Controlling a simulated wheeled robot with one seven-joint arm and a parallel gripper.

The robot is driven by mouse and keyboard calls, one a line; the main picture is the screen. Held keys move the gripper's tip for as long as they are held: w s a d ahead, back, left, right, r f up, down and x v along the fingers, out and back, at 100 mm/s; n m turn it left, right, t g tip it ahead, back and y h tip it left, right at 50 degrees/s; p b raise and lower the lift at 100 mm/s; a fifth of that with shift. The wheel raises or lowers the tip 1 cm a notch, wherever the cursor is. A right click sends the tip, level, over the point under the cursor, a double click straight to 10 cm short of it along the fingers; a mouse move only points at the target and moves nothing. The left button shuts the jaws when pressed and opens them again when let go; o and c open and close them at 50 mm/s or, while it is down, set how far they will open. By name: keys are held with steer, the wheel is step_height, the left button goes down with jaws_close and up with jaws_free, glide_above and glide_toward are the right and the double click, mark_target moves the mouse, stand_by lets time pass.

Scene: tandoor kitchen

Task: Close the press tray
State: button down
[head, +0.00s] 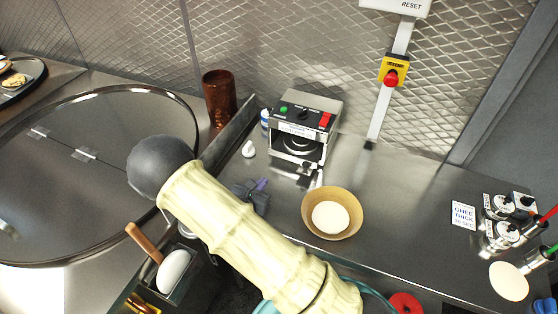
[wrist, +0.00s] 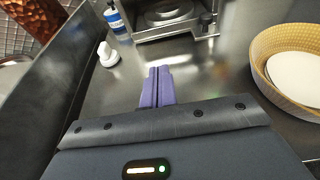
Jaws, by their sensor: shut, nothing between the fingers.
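The press (head: 305,118) is a small steel box with a dark control strip, standing at the back of the steel counter. Its front opening shows a round plate, the press tray (head: 297,146), with metal handle parts (head: 312,172) sticking out below the front. In the wrist view the round tray (wrist: 168,13) sits at the top, with a dark knob (wrist: 207,18) to its right. I cannot tell how far the tray is out. My gripper (wrist: 157,72) has purple fingers, shut and empty, in front of the press and apart from it. In the head view its tips (head: 262,184) show left of the handle parts.
A tan basket (head: 311,221) with a pale dough round (head: 330,217) stands right of my gripper. A white-capped bottle (head: 265,122) and a small white object (head: 248,150) stand left of the press. A raised metal partition (head: 228,138) runs along the left. The counter to the right has free room.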

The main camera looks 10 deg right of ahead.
mark_target(282, 156)
steer(key=p+x, duration=0.1)
steer(key=x, duration=0.3)
steer(key=p+x, duration=0.2)
steer(key=x, duration=0.3)
steer(key=r+p+x, duration=0.1)
steer(key=p+x, duration=0.1)
steer(key=x, duration=0.3)
steer(key=shift+w, duration=0.15)
